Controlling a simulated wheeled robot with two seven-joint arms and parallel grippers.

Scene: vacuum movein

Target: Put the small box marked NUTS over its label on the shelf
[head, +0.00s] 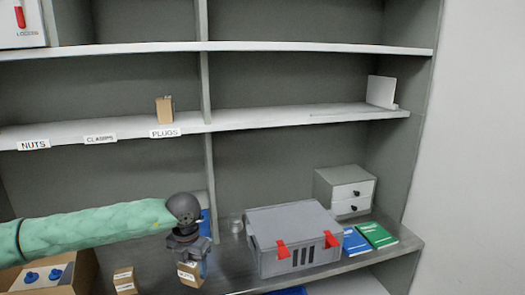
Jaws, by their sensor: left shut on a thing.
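The small brown box marked NUTS (190,276) is at the bottom of the head view, just under my left gripper (188,262). My left gripper points down and is shut on this box; its fingers hide the upper part. The NUTS label (33,144) is on the front edge of the white shelf (60,131) at the far left, well above and left of the gripper. The shelf above this label is bare. My right gripper is not in view.
A CLAMPS label (100,138) and a PLUGS label (165,132) follow to the right; a small box (165,110) stands above PLUGS. A grey toolbox (296,235) stands right.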

